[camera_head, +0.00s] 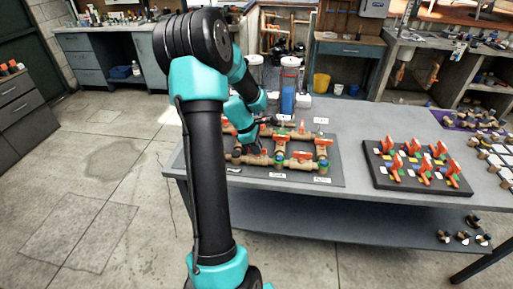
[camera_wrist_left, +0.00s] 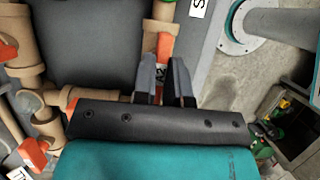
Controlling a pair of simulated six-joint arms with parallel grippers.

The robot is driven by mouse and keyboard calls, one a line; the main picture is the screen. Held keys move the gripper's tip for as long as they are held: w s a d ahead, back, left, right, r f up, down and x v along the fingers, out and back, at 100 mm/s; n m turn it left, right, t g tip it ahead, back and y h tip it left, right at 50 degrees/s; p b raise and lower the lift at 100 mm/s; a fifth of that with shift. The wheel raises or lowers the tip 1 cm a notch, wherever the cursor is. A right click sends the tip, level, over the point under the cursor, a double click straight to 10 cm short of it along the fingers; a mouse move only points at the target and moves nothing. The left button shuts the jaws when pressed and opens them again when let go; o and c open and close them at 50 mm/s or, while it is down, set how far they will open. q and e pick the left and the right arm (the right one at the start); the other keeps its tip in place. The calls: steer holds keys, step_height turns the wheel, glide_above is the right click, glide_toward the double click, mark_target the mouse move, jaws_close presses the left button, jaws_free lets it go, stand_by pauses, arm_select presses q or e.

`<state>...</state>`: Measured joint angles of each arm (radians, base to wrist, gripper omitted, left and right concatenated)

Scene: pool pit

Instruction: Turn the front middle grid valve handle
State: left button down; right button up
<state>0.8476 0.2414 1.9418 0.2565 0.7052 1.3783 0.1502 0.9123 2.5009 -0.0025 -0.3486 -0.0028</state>
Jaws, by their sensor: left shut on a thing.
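The valve grid is a set of tan pipes with orange handles on a dark board (camera_head: 335,172) on the grey table. An orange handle (camera_head: 302,155) shows at the front right of the grid. My left gripper (camera_head: 257,157) reaches down over the front left-to-middle part, partly hidden by its own wrist. In the left wrist view my gripper (camera_wrist_left: 167,66) has its two dark fingers close together on an orange valve handle (camera_wrist_left: 165,46). The fingers hide part of this handle. I cannot tell for sure which valve of the row it is. My right gripper is not in view.
A second dark board with several red-orange handled valves (camera_head: 415,160) stands to the right. Blue and white canisters (camera_head: 288,100) stand behind the grid. Another orange handle (camera_wrist_left: 37,150) lies left of my gripper. Bare table shows between the boards.

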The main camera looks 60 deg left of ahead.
arm_select(q)
steer(key=shift+m, duration=0.3)
steer(key=m, duration=0.2)
steer(key=m+g+h, duration=0.1)
steer(key=m, duration=0.1)
steer(key=shift+w+a+g, duration=0.1)
steer(key=shift+g, duration=0.2)
steer(key=m, duration=0.2)
steer(key=m+g, duration=0.1)
steer(key=m, duration=0.2)
steer(key=shift+g+h, duration=0.3)
steer(key=m+g, duration=0.2)
steer(key=m, duration=0.2)
steer(key=shift+w, duration=0.1)
steer(key=shift+m+g+y, duration=0.5)
steer(key=shift+m+g, duration=0.1)
steer(key=shift+m, duration=1.5)
steer(key=c, duration=1.2)
jaws_free()
steer(key=shift+o, duration=0.2)
